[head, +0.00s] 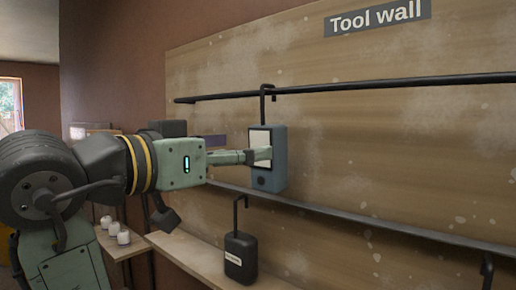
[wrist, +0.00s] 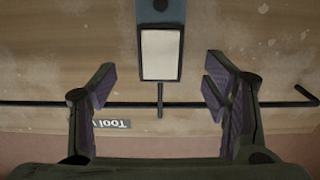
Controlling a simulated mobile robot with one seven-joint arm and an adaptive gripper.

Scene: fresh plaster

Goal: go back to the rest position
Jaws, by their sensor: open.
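My gripper (head: 262,154) reaches in from the left in the head view, its fingers in front of a blue-grey box (head: 266,180) with a pale face. The box hangs by a black hook from the upper black rail (head: 350,87) on the tool wall. In the wrist view, my gripper (wrist: 158,78) is open, with its two fingers wide apart. The box (wrist: 160,55) shows upside down between and beyond them, with clear gaps on both sides. Whether a finger touches it in depth cannot be told.
A black labelled box (head: 240,260) with a hook stands on the wooden shelf (head: 190,258) below. A lower rail (head: 380,228) crosses the wall. White cups (head: 123,237) stand on a surface at left. A "Tool wall" sign (head: 377,16) is above.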

